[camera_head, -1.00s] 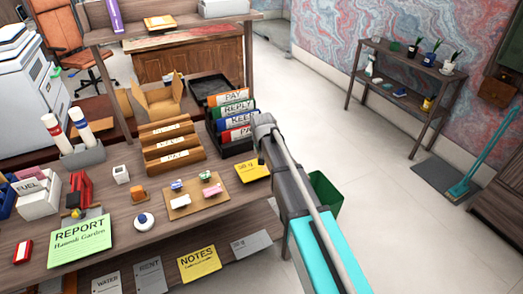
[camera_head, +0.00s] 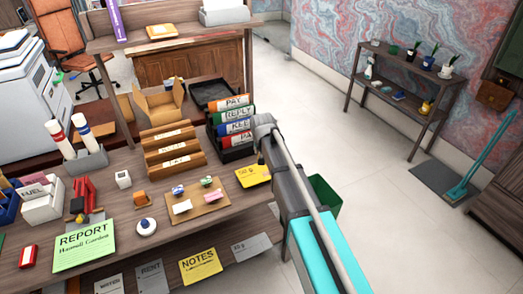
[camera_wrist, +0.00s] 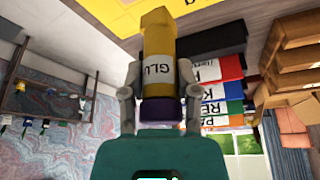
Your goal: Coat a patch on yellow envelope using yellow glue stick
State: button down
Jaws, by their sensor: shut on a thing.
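The yellow envelope (camera_head: 250,177) lies flat on the desk near its right end, partly covered by my arm in the head view. It also fills the top of the wrist view (camera_wrist: 108,14). My gripper (camera_wrist: 158,82) is shut around the glue stick (camera_wrist: 158,69), which has a yellow body, a white "GLU" label and a purple end. The yellow tip of the stick points towards the envelope and overlaps it in the wrist view. I cannot tell whether it touches. The stick is hidden in the head view.
Behind the envelope stand a black rack of coloured binders (camera_head: 237,118) and a wooden tiered organizer (camera_head: 172,150). Left of it is a wooden board (camera_head: 198,212) with small blocks. A green bin (camera_head: 325,195) stands on the floor at right.

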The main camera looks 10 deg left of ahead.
jog(key=shift+r+p, duration=0.85)
jog(key=shift+r, duration=0.25)
jog(key=shift+a, duration=0.2)
jog(key=shift+s+a, duration=0.15)
jog(key=shift+a, duration=0.25)
jog(key=shift+s, duration=0.1)
